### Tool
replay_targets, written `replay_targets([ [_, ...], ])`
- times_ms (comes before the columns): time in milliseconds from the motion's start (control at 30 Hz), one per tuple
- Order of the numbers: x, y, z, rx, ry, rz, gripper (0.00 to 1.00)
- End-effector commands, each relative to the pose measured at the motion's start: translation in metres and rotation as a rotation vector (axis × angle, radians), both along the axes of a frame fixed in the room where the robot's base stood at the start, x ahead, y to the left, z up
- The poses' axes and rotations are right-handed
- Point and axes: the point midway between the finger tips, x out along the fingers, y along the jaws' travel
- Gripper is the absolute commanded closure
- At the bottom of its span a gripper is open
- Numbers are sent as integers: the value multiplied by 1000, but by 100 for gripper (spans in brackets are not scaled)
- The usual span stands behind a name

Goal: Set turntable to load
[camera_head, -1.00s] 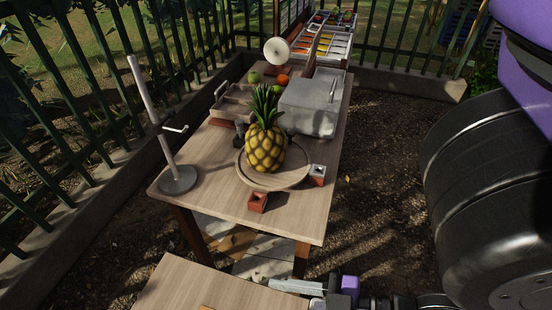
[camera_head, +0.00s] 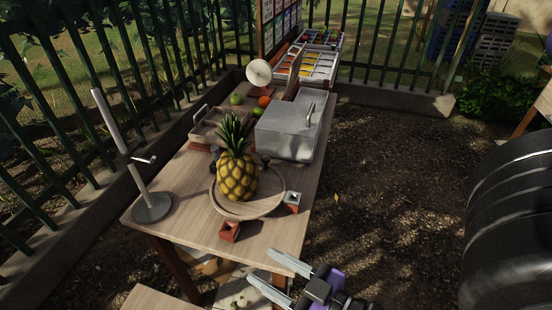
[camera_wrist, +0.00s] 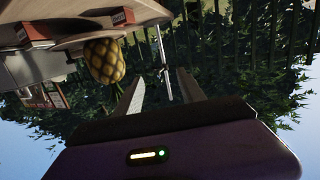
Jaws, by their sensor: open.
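The round wooden turntable (camera_head: 262,212) sits on the wooden table, with a pineapple (camera_head: 238,178) standing upright on it. My gripper (camera_head: 270,272) is open and empty at the table's front right corner, in front of and apart from the turntable. In the wrist view, which looks upside down, my two fingers (camera_wrist: 160,95) are spread, with the pineapple (camera_wrist: 104,60) beyond them to the left and the turntable (camera_wrist: 100,36) above.
A grey lidded box (camera_head: 290,134) and a tray with a handle (camera_head: 205,128) stand behind the turntable. A post on a round base (camera_head: 152,208) stands at the table's left. Green fence (camera_head: 80,110) runs along the left and back.

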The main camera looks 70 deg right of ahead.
Motion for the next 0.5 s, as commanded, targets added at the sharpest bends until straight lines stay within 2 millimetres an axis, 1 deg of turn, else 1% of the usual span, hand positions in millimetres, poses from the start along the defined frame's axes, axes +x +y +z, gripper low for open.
replay_targets([
  [33, 8, -12, 4, -5, -13, -30, 53],
  [167, 29, -47, 9, -17, -34, -114, 53],
  [267, 47, -87, 14, -25, -45, -200, 53],
  [300, 54, -105, 16, -25, -47, -235, 53],
  [367, 62, -133, 17, -23, -42, -287, 53],
  [400, 67, -152, 19, -21, -37, -319, 53],
  [467, 73, -180, 20, -13, -25, -366, 53],
  [500, 76, -199, 19, -5, -13, -395, 53],
])
